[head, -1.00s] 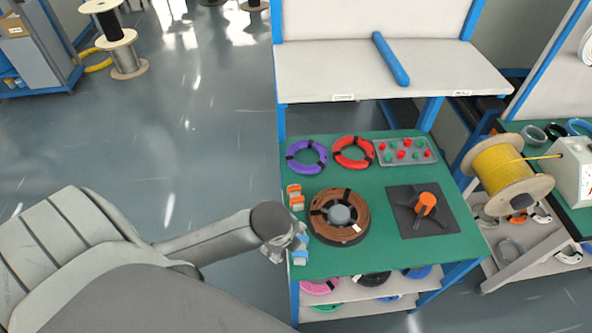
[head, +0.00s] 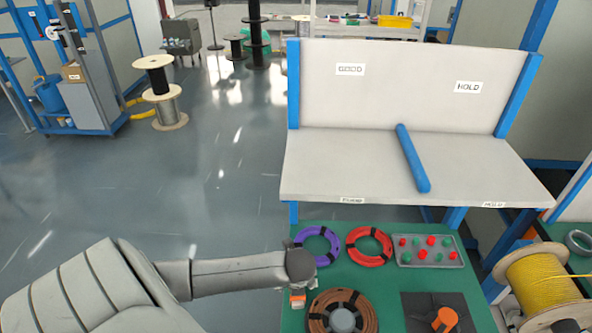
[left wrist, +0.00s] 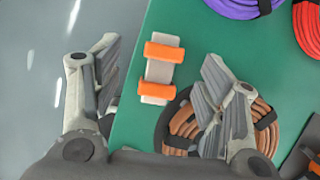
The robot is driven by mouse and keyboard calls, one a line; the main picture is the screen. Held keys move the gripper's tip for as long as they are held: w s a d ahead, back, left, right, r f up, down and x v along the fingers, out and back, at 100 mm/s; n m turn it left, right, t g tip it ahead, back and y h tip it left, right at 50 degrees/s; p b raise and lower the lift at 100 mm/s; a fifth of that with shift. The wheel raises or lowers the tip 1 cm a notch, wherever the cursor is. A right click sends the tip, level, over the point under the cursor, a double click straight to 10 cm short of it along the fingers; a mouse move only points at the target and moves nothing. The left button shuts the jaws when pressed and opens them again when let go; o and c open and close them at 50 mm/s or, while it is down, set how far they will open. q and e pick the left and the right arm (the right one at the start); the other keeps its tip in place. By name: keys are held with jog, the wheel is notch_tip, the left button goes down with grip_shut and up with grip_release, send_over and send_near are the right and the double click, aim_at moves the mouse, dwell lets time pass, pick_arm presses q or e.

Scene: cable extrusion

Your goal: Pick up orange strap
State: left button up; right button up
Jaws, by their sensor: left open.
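The orange strap (left wrist: 160,75), a pale band with two orange pieces across it, lies on the green table top near its left edge. In the head view, part of the orange strap (head: 297,298) shows just below the end of my left arm. My left gripper (left wrist: 160,56) is open and empty. In the left wrist view its two fingers stand apart, one on each side of the strap, with no visible contact. In the head view my left gripper (head: 308,281) is small and partly hidden by the wrist. My right gripper is not in view.
A brown cable coil (left wrist: 185,125) lies right of the strap, partly behind one finger. Purple (head: 318,245) and red (head: 369,247) coils and a grey tray (head: 430,251) are farther back. A raised shelf (head: 350,165) holds a blue tube (head: 412,158).

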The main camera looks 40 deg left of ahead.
pick_arm(q)
jog(key=shift+w+p+x, duration=0.25)
jog(key=shift+p+x, duration=0.15)
jog(key=shift+x, duration=0.8)
jog(key=x, duration=0.3)
jog(key=shift+w+d, duration=0.1)
jog(key=shift+f, duration=0.1)
jog(key=c, duration=0.8)
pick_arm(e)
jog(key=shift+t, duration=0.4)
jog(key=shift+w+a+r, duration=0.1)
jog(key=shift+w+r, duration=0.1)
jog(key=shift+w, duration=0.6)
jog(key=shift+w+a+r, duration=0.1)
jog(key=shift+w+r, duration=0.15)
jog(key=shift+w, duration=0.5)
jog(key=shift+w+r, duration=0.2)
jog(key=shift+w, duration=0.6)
